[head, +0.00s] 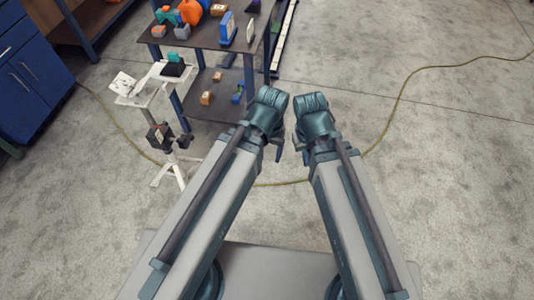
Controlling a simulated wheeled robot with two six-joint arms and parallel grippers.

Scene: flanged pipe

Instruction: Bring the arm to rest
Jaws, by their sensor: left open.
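My two arms reach forward from the bottom of the head view, folded side by side. My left gripper (278,150) shows only as a small dark blue part below the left arm's teal wrist; it is open, with nothing seen in it. My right gripper (305,157) shows as a similar small part under the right wrist, mostly hidden by the arm. Its jaws cannot be made out. Both grippers are over open floor, apart from the furniture. No flanged pipe can be clearly made out.
A white stand (165,178) with a dark green block (172,68) on top is at the left. Behind it, a dark two-level table (200,38) holds an orange object (190,12) and several small parts. Blue cabinets (32,75) stand far left. A yellow cable (400,98) crosses the otherwise clear right floor.

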